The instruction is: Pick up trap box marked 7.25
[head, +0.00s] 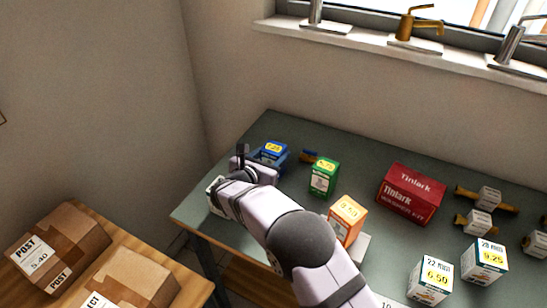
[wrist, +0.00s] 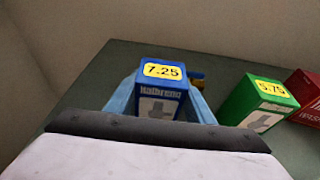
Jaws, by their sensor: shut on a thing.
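The blue trap box (wrist: 162,84) has a yellow label reading 7.25 and stands upright in the middle of the wrist view. In the head view the same box (head: 273,148) is at the far left part of the green-grey table, partly hidden by my arm. My gripper (wrist: 158,100) is shut on it, with one light blue finger along each side of the box. In the head view my gripper (head: 272,158) is mostly hidden behind the wrist. I cannot tell whether the box still touches the table.
A green box marked 5.75 (head: 324,177) stands just right of the blue box. Parcels (head: 60,243) lie on a wooden surface at lower left.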

